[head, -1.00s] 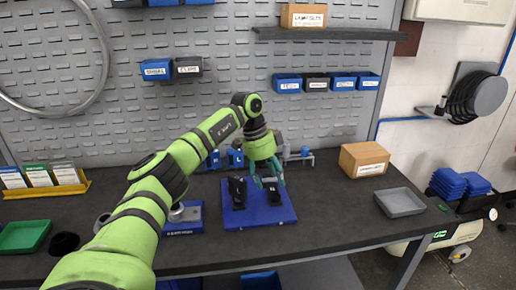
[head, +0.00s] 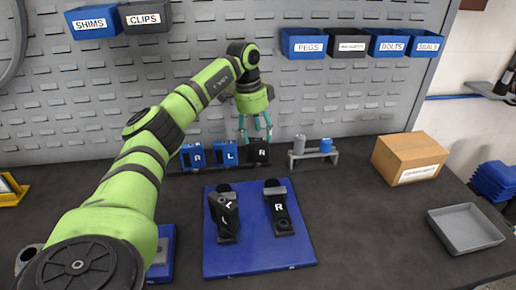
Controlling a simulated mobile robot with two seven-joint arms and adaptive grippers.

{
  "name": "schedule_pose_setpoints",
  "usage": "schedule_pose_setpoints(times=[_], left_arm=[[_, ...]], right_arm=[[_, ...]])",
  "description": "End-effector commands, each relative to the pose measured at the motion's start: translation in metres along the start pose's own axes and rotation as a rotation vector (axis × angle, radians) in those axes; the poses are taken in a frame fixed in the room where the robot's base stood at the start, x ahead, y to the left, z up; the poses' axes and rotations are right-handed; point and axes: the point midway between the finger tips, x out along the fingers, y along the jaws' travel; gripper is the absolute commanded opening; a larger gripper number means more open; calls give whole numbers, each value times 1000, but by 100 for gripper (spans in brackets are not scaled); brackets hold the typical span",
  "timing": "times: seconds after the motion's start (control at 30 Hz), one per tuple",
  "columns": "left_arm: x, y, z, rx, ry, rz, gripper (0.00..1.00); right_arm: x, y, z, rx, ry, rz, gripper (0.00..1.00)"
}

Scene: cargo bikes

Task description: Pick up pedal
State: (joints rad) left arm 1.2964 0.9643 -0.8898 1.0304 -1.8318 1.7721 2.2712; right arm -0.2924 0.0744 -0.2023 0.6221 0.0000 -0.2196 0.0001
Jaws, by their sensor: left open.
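A blue mat (head: 262,258) lies on the dark workbench. On it, a black pedal marked L (head: 224,215) is on the left, and a black pedal marked R (head: 279,208) is on the right. Each appears to sit on a black holder, but the exact contact is hard to tell. My left gripper (head: 256,132) is open, its teal fingers pointing down with nothing between them. It shows beyond the mat, above the small lettered bins, apart from both pedals. My right gripper is out of view.
Blue lettered bins (head: 225,154) and a black one (head: 259,152) stand behind the mat. A small grey stand (head: 313,158) holds two cylinders. A cardboard box (head: 409,158) and grey tray (head: 465,228) are at right. Bench between mat and tray is clear.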

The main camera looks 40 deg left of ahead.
Motion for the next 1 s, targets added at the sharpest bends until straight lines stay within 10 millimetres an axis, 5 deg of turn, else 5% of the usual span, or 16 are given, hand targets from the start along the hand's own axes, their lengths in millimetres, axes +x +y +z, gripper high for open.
schedule_pose_setpoints(times=[0.23,0.43,0.7,0.87,1.0], left_arm=[[30,3,4,-1,-4,3,61],[56,3,4,-1,-1,2,61],[60,3,4,0,0,0,61],[59,3,4,0,0,0,1],[60,3,4,0,0,0,0]], right_arm=[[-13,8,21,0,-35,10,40],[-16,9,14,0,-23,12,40],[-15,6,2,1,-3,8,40],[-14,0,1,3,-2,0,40],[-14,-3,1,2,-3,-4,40]])
